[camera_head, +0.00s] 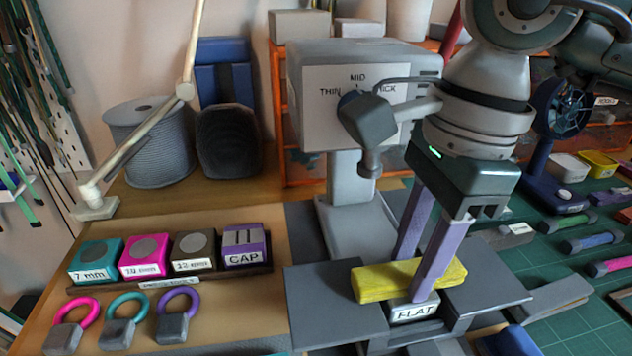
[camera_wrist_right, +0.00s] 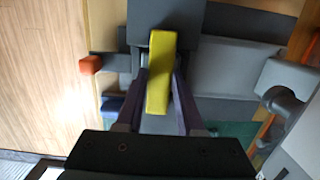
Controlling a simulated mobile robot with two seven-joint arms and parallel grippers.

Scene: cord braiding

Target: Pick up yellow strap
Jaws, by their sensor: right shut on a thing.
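The yellow strap (camera_head: 385,281) is a short flat bar lying across the block labelled FLAT (camera_head: 414,312) on the grey machine. My right gripper (camera_head: 418,278) comes down from above with its two purple fingers on either side of the strap. It is shut on the strap. In the right wrist view the yellow strap (camera_wrist_right: 160,72) lies lengthwise between the purple fingers of the right gripper (camera_wrist_right: 160,95). I cannot tell whether the strap is lifted off the block. My left gripper is not in view.
The grey machine (camera_head: 345,215) with a MID/THIN/THICK dial stands right behind the strap. Labelled blocks sit in a tray (camera_head: 165,283) at left, with several ring pulls (camera_head: 122,309) in front. A green mat with coloured tools (camera_head: 594,241) is at right.

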